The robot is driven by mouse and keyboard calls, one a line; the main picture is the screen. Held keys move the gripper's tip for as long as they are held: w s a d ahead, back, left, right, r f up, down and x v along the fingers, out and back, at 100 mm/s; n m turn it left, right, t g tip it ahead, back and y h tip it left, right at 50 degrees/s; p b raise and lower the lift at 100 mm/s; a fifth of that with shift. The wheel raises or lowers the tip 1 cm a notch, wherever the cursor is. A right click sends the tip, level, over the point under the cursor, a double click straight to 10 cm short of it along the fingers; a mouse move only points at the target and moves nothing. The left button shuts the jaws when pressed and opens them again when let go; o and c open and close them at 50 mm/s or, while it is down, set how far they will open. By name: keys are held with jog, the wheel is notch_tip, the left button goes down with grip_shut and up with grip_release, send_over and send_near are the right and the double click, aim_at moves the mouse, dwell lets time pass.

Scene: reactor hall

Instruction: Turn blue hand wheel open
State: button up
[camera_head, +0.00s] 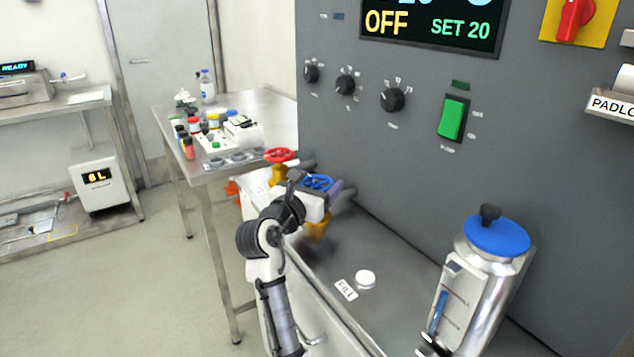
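The blue hand wheel (318,181) sits on a valve beside the grey panel, in the middle of the head view. My gripper (326,195) is right at the blue wheel, just below it in the picture. Its white body covers part of the valve. The fingertips are small and partly hidden, so I cannot tell if they touch the wheel or whether they are open or shut. A red hand wheel (280,155) sits just behind and to the left. A yellow part (318,226) shows below the blue wheel.
A steel flask with a blue lid (497,237) stands at the right on the grey ledge. A white cap (365,279) and a FILL label (345,289) are nearer the middle. A steel table (270,117) with bottles and jars is behind on the left.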

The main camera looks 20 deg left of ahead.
jog(key=o, duration=0.4)
jog(key=s, duration=0.4)
jog(key=s+a+b, duration=0.1)
jog(key=s, duration=0.4)
jog(key=s+a, duration=0.1)
jog(key=s, duration=0.3)
jog(key=shift+s, duration=0.35)
